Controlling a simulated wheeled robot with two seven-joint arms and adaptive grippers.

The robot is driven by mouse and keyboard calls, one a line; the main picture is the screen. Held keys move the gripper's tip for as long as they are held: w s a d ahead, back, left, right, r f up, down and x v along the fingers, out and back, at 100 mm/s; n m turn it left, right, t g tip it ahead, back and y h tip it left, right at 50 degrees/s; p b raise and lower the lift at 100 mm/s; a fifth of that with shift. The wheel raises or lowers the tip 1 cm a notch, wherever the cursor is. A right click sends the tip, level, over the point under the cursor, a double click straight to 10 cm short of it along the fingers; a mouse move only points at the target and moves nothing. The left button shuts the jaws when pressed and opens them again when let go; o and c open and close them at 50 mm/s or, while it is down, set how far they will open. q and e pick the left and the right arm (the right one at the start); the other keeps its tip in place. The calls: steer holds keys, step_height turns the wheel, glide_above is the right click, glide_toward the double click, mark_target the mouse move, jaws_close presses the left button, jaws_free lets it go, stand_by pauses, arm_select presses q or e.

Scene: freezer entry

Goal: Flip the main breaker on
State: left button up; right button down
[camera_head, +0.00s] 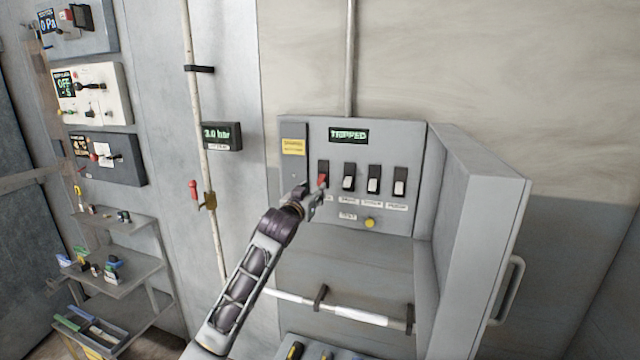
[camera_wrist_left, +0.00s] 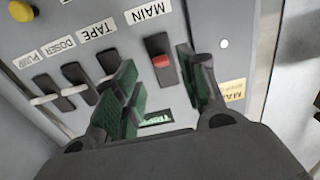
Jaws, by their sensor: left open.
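The breaker panel (camera_head: 390,150) is a grey box with its door open to the right, and its display (camera_head: 348,135) reads "TRIPPED". The main breaker (camera_head: 322,178) is the leftmost switch and has a red lever. In the left wrist view the red-tipped main breaker (camera_wrist_left: 161,62) sits below the MAIN label, seen upside down. My left gripper (camera_head: 308,192) is just in front of it, partly covering its lower end. In the left wrist view my left gripper (camera_wrist_left: 160,92) is open, with green-padded fingers on either side of the breaker. Contact cannot be told. My right gripper is not in view.
Several white-lever breakers (camera_head: 373,180) stand right of the main one, above a yellow button (camera_head: 369,222). The open panel door (camera_head: 490,200) juts out on the right. A pipe with a red-handled valve (camera_head: 194,190) and shelves (camera_head: 125,270) are on the left.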

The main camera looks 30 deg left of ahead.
mark_target(319, 184)
arm_select(q)
steer(key=shift+p+x, duration=0.5)
steer(key=shift+x, duration=1.35)
steer(key=shift+p+x, duration=0.4)
steer(key=shift+x, duration=0.9)
steer(key=shift+w+a, duration=0.15)
steer(key=shift+w, duration=0.4)
jaws_close()
